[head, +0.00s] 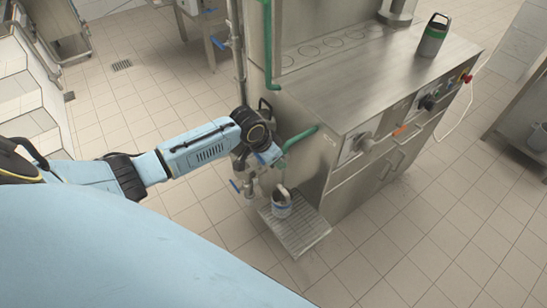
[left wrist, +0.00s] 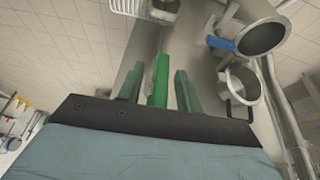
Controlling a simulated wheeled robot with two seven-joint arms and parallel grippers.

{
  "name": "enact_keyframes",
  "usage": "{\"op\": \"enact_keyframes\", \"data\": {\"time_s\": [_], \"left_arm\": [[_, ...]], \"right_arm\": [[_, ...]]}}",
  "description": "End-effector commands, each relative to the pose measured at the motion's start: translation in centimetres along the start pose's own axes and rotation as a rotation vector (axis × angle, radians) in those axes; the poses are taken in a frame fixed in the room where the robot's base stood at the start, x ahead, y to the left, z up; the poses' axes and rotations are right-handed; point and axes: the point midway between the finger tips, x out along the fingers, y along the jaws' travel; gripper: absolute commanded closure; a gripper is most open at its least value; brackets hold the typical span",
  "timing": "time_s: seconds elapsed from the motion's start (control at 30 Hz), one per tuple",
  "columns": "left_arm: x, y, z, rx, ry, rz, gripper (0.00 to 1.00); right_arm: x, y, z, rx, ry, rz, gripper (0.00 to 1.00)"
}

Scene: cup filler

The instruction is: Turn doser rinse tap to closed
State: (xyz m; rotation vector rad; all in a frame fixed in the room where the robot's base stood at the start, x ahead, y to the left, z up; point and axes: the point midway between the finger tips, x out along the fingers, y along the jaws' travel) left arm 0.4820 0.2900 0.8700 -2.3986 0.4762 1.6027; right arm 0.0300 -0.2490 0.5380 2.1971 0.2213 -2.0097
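My left arm reaches in from the left in the head view, and its gripper (head: 268,156) is at the near left side of the steel filler (head: 304,175), beside a green pipe (head: 302,138). In the left wrist view the gripper (left wrist: 160,88) has two dark green fingers standing apart. A brighter green bar (left wrist: 160,78) shows between them, with gaps on both sides; I cannot tell if it touches either. A blue lever (head: 235,186) shows below the gripper, and a blue lever (left wrist: 221,43) is at the right in the wrist view. Which handle is the rinse tap is unclear. My right gripper is out of view.
A cup with a handle (head: 281,206) stands on a grated tray (head: 307,240) below the gripper. Steel cylinders (left wrist: 264,37) are close on the right in the wrist view. The tiled floor in front is clear.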

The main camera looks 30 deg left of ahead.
Motion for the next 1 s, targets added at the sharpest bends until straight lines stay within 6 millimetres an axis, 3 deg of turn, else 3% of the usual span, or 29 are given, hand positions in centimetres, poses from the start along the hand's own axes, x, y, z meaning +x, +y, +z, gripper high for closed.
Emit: {"op": "enact_keyframes", "data": {"time_s": [0.07,0.3,0.67,1.0], "left_arm": [[0.0,0.0,0.0,0.000,0.000,0.000,0.68],[0.0,0.0,0.0,0.000,0.000,0.000,1.00],[-0.2,0.1,-0.1,0.014,0.000,-0.029,1.00],[-0.3,0.8,-0.1,0.095,-0.001,-0.220,1.00]], "right_arm": [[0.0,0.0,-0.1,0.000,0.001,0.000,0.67],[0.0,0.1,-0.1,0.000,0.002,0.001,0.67],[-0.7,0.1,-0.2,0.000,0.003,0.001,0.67],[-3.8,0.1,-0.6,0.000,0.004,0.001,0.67]]}}
